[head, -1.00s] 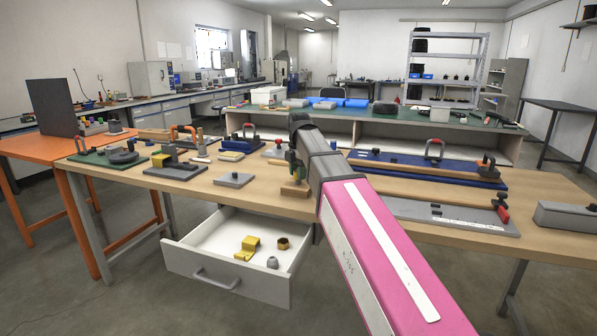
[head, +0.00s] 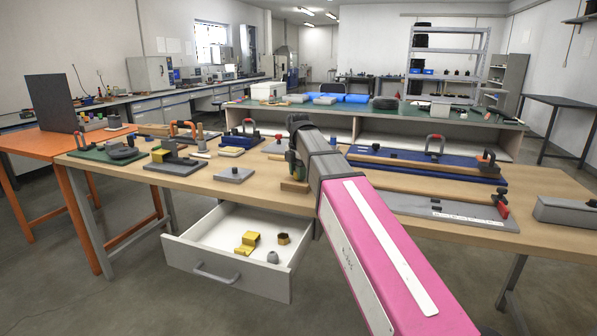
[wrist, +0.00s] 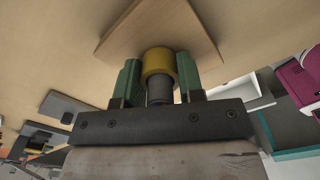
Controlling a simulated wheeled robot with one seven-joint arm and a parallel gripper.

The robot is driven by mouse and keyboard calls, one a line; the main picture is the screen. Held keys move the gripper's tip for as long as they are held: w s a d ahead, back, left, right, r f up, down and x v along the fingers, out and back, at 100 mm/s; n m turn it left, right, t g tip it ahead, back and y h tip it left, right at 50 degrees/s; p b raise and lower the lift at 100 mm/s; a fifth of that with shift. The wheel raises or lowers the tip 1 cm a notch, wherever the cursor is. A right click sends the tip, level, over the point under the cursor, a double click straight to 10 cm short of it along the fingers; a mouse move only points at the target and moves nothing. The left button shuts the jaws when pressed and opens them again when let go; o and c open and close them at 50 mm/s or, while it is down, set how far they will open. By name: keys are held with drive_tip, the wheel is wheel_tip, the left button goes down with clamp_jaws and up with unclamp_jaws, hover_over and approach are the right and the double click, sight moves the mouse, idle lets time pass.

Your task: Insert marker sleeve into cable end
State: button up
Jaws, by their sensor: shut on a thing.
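In the wrist view my gripper (wrist: 160,80) has its two green fingers closed around a yellow sleeve-like ring (wrist: 158,62). A dark grey cylinder (wrist: 159,92) shows between the fingers, on the palm side of the ring. The ring lies in front of a wooden block (wrist: 155,28); whether they touch I cannot tell. In the head view one green finger (head: 292,162) shows beside my arm, just above the wooden block (head: 294,187) at the table's front edge. My arm hides the ring there. I cannot make out a cable end.
An open drawer (head: 228,278) below the table holds a yellow bracket (head: 247,243), a brass ring (head: 283,239) and a grey knob (head: 272,257). A grey plate (head: 234,175) lies left of the block. Blue (head: 400,158) and grey (head: 420,206) fixtures lie right of my arm.

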drive_tip(key=shift+f, duration=0.2)
drive_tip(key=o, duration=1)
